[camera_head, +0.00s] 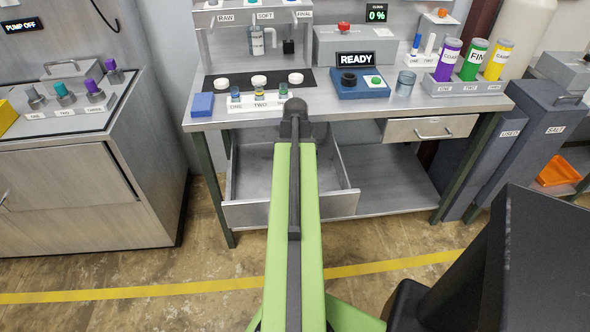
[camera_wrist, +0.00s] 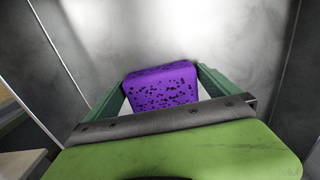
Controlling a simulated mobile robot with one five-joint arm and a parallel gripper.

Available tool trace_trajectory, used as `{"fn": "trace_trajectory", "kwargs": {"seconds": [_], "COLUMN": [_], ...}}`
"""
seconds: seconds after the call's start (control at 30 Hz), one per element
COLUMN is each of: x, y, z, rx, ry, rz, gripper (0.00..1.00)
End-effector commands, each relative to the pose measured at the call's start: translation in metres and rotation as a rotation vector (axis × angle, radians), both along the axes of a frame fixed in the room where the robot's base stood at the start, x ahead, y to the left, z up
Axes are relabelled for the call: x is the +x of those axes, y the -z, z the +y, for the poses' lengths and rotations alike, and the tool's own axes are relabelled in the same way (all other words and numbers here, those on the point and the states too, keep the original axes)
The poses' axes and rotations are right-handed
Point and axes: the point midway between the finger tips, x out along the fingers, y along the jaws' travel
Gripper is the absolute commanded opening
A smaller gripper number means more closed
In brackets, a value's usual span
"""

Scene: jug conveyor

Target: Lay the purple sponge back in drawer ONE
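The purple sponge (camera_wrist: 160,86), with dark pores, shows in the wrist view between the two green fingers of my gripper (camera_wrist: 162,85). Both fingers touch its sides, so my gripper is shut on it. Grey metal panels (camera_wrist: 200,30) of the open drawer surround it; whether the sponge touches the bottom I cannot tell. In the head view the open drawer (camera_head: 245,213) is pulled out under the left of the bench, and my arm reaches over it. My gripper and the sponge are hidden there behind the arm. I see no number on the drawer.
A shut drawer (camera_head: 430,128) is at the bench's right. The bench top (camera_head: 330,107) holds a blue block (camera_head: 202,104), small vials, a control box (camera_head: 360,84) and coloured bottles. A cabinet (camera_head: 70,180) stands left. The floor in front is clear.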

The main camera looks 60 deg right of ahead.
Motion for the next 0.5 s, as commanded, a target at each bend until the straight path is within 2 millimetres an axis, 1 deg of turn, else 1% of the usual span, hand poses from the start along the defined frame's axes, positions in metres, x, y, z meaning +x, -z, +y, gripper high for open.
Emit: {"fn": "trace_trajectory", "kwargs": {"seconds": [0.17,0.27,0.37,0.5], "x": [0.0,0.0,0.0,0.0], "y": [-0.006,-0.017,-0.034,-0.065], "z": [0.0,0.0,0.0,0.0], "rx": [0.0,0.0,0.0,0.0], "ry": [0.0,0.0,0.001,0.001], "rz": [0.0,0.0,0.0,0.0], "gripper": [1.0,1.0,1.0,1.0]}}
